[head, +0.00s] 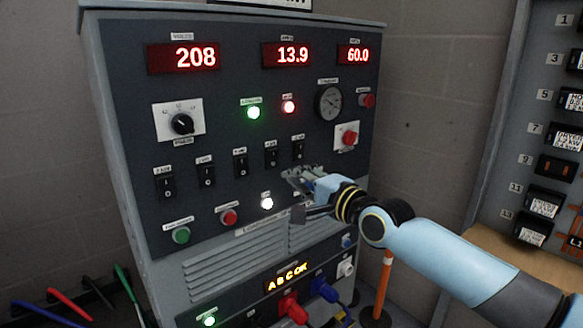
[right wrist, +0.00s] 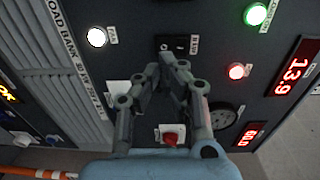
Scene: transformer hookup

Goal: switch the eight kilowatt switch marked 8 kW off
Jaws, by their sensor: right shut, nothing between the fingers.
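The load bank panel (head: 220,140) carries a row of black rocker switches. In the right wrist view one switch (right wrist: 176,45) shows just beyond my fingertips, with a small label that seems to read 8 kW. It looks like the fourth switch (head: 271,157) from the left in the head view, but the labels there are too small to read surely. I cannot tell its rocker position. My right gripper (head: 291,178) is shut and empty, its fingertips just below the right end of the row. The right wrist view shows its fingertips (right wrist: 172,62) too; contact is unclear. My left gripper is out of view.
Red displays (head: 195,57) read 208, 13.9 and 60.0. A lit white lamp (head: 266,202) lies below the row. A breaker panel (head: 545,150) stands at right.

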